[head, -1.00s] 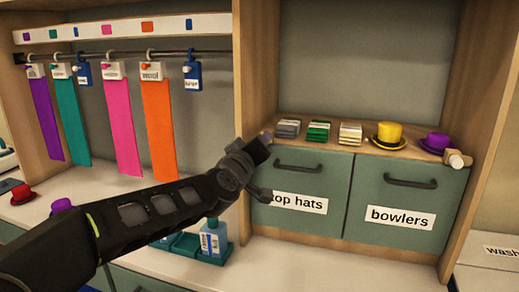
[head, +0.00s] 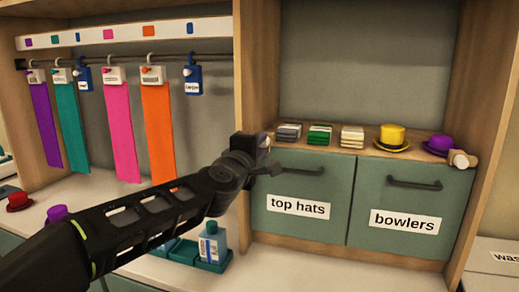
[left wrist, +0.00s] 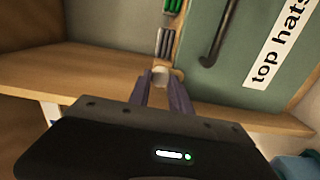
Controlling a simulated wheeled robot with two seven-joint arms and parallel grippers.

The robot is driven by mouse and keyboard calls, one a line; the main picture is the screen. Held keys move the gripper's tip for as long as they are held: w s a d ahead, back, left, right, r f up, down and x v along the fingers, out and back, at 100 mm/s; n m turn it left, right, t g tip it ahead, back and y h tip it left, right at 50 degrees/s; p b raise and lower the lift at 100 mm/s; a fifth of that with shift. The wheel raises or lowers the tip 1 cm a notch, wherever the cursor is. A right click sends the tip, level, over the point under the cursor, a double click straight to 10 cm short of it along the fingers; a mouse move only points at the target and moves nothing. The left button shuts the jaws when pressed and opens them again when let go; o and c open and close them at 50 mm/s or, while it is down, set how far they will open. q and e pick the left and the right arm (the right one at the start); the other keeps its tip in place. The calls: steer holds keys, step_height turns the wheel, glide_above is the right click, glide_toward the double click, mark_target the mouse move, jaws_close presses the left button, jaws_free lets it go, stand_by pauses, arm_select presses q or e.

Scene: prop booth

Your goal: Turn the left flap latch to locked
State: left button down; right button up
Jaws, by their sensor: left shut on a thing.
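The left flap (head: 300,222), green and labelled "top hats", is closed below a wooden shelf. Its latch (left wrist: 161,74), a small pale knob, sits at the flap's upper left corner on the wooden frame. My left gripper (left wrist: 162,84) is shut on this latch, one finger on each side. In the head view my left gripper (head: 262,146) covers most of the latch, so its turn angle cannot be told. The flap's dark handle (head: 293,171) is partly behind my gripper. My right gripper is not in view.
The right flap (head: 402,230), labelled "bowlers", is closed, with a pale latch (head: 461,159) at its upper right. A yellow hat (head: 392,135), a purple hat (head: 440,145) and several card stacks stand on the shelf above. A bottle (head: 212,243) stands in a teal tray below my arm.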

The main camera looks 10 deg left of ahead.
arm_select(q)
steer(key=shift+n, duration=0.3)
steer(key=c, duration=1.2)
jaws_free()
steer(key=shift+s, duration=0.1)
steer(key=s, duration=0.7)
steer(key=shift+s+a, duration=0.25)
steer(key=shift+s, duration=0.05)
